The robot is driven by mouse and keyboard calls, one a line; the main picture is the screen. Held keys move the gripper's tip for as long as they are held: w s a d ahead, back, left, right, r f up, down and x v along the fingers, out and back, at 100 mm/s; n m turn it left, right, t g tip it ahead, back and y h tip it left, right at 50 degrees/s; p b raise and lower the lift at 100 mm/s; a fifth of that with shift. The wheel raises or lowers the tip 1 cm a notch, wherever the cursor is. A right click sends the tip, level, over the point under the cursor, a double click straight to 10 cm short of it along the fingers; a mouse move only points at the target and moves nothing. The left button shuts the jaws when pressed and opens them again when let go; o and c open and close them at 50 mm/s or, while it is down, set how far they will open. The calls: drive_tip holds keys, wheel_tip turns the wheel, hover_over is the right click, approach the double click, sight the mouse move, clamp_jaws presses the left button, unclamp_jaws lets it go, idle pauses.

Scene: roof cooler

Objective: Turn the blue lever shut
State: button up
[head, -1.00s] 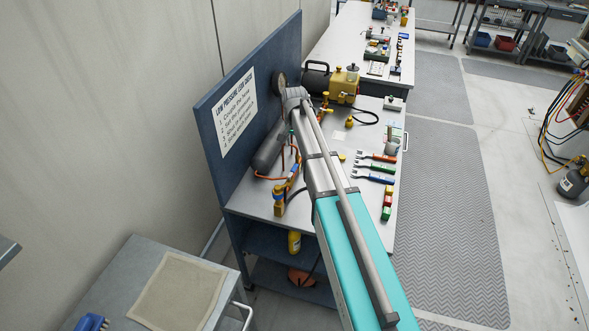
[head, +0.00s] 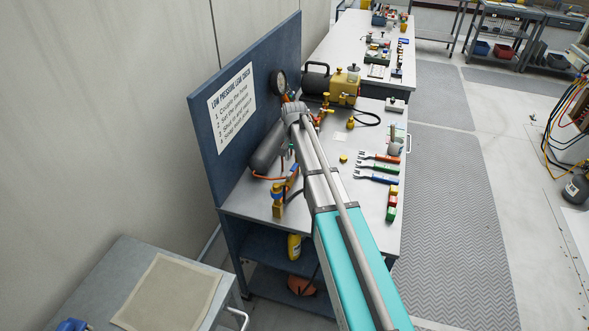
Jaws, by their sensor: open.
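A small blue part, which looks like the blue lever (head: 292,183), shows among yellow-orange fittings (head: 278,206) near the left front of the workbench. It is too small to tell how far it is turned. My arm reaches over the bench from the lower right, and its grey end covers the area between the gauge and the grey cylinder. The jaws of my gripper are hidden behind that end. A round pressure gauge (head: 278,82) stands by the blue back panel. A grey cylinder (head: 267,149) lies beside the panel, with an orange hose near it.
The workbench (head: 245,203) also holds a yellow pump (head: 343,85), fork-shaped tools with coloured handles (head: 376,177) and coloured blocks (head: 392,202). The blue panel (head: 210,150) bounds the left side. A grey cart (head: 130,258) stands at the lower left. The floor mat at right is clear.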

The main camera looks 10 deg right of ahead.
sight(292, 171)
drive_tip(key=shift+f+b, duration=1.2)
drive_tip(key=shift+f, duration=0.25)
clamp_jaws()
